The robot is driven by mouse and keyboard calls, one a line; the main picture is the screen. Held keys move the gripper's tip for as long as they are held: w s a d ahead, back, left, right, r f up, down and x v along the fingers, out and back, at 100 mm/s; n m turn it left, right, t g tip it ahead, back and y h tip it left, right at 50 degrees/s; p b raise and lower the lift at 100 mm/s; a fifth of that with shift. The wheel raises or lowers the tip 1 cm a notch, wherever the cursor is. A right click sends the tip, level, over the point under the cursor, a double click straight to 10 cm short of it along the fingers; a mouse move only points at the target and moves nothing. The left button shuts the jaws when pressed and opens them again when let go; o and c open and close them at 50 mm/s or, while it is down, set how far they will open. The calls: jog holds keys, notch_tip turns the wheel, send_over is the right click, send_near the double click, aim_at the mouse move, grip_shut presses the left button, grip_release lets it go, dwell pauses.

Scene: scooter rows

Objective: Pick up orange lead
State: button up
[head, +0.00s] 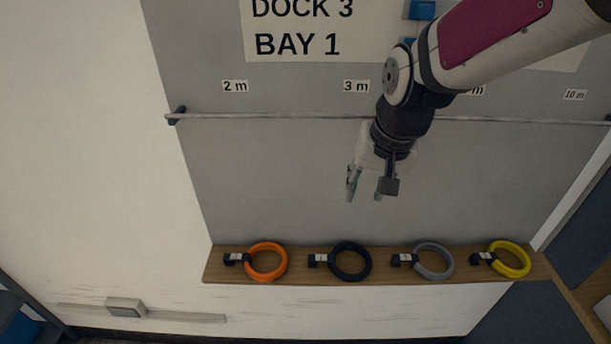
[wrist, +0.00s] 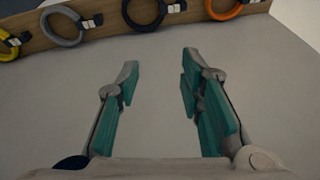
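The orange lead (head: 267,262) is a coiled ring with a black, white-labelled plug, lying at the left end of a wooden shelf (head: 210,265). In the wrist view the orange lead (wrist: 225,9) is at the top, right of centre, partly cut off by the frame's edge. My gripper (head: 363,198) is open and empty, above the shelf and to the right of the orange lead in the head view. In the wrist view its two teal-padded fingers (wrist: 160,85) stand wide apart with only the grey panel between them.
A black lead (head: 351,262), a grey lead (head: 434,261) and a yellow lead (head: 511,259) lie in a row right of the orange one. A horizontal rail (head: 270,117) crosses the grey panel above the shelf.

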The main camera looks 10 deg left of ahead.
jog(key=a+f, duration=0.9)
jog(key=a, duration=0.1)
jog(key=n+h, duration=0.1)
send_near(284, 258)
jog(key=shift+n, duration=0.3)
jog(key=b+x, duration=0.2)
jog(key=b, duration=0.1)
jog(key=b+x, duration=0.1)
jog(key=x, duration=0.1)
jog(key=shift+w+a+r, duration=0.1)
jog(key=shift+w+a, duration=0.1)
jog(key=shift+a, duration=0.1)
jog(key=shift+s+d+b+x, duration=0.15)
jog(key=shift+b+x, duration=1.1)
jog(key=shift+x, duration=0.15)
jog(key=shift+s+d+b+x, duration=0.15)
jog(key=shift+b+x, duration=1.1)
jog(key=shift+x, duration=0.2)
grip_shut()
